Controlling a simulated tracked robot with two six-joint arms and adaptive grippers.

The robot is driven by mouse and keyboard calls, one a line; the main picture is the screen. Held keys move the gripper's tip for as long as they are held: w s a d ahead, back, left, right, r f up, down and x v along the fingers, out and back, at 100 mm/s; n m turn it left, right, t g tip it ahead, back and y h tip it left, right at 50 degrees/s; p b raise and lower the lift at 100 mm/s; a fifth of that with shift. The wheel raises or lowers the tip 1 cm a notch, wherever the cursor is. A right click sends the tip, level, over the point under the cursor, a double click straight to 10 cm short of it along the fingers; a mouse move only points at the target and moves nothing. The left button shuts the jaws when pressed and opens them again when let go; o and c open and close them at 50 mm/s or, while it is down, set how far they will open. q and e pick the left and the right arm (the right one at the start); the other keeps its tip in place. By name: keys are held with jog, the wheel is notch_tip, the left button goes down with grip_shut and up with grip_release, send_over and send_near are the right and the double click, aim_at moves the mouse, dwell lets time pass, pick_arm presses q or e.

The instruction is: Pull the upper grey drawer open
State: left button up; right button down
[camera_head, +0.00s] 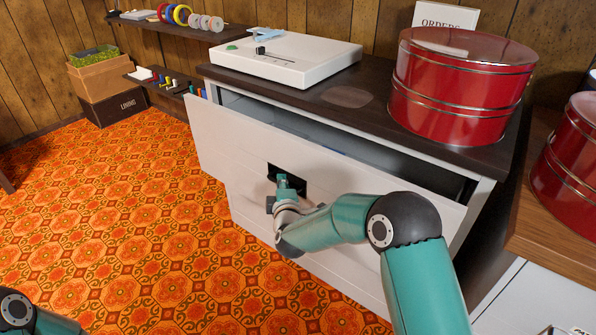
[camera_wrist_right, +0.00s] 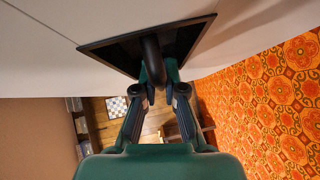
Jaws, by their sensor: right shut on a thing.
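The upper grey drawer (camera_head: 225,145) is part of a pale cabinet with a dark top. It stands partly open, with a gap showing between its front and the cabinet body. Its dark recessed handle plate also shows in the right wrist view (camera_wrist_right: 110,50). My right gripper (camera_head: 285,187) is at the recess in the drawer front. In the right wrist view its two fingers are closed around the dark curved handle bar (camera_wrist_right: 153,62). The fingertips are partly hidden in the head view. At the lower left of the head view only a piece of my left arm shows; its gripper is out of view.
Two stacked red tins (camera_head: 455,85), a white box-shaped device (camera_head: 285,58) and an orders sign (camera_head: 445,15) stand on the cabinet top (camera_head: 345,97). More red tins (camera_head: 575,170) stand at right. Orange patterned floor (camera_head: 110,220) in front is clear.

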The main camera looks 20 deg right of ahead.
jog(key=s+a+p, duration=0.3)
jog(key=s+a, duration=0.9)
jog(key=a, duration=0.3)
jog(key=shift+s+a+f, duration=0.25)
jog(key=shift+a+f, duration=0.05)
